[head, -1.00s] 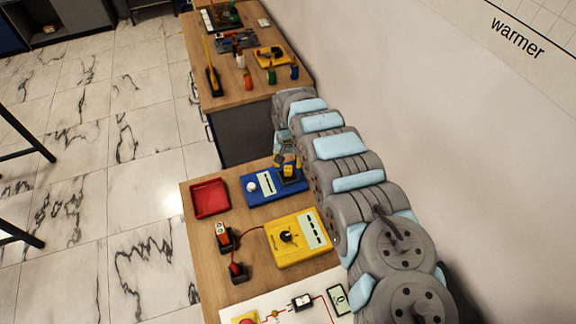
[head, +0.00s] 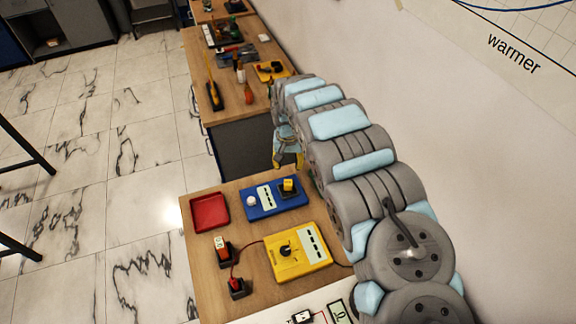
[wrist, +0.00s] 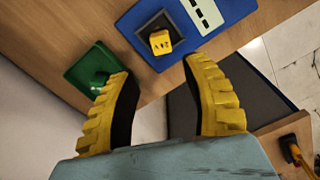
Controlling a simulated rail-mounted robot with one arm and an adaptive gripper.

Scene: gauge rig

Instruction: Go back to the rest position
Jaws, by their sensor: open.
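The blue device (head: 262,206) lies on the table. A yellow block (head: 288,185) sits in the dark square recess of the blue device, and the wrist view shows this block (wrist: 160,42) with dark marks on its face. The gripper is clear of the block.
A red tray (head: 209,226), a yellow meter (head: 283,268) and small red-and-black parts (head: 237,287) are on the near table. A green tray (wrist: 84,70) shows in the wrist view. A farther table (head: 212,120) holds tools and bottles. A wall runs along the right.

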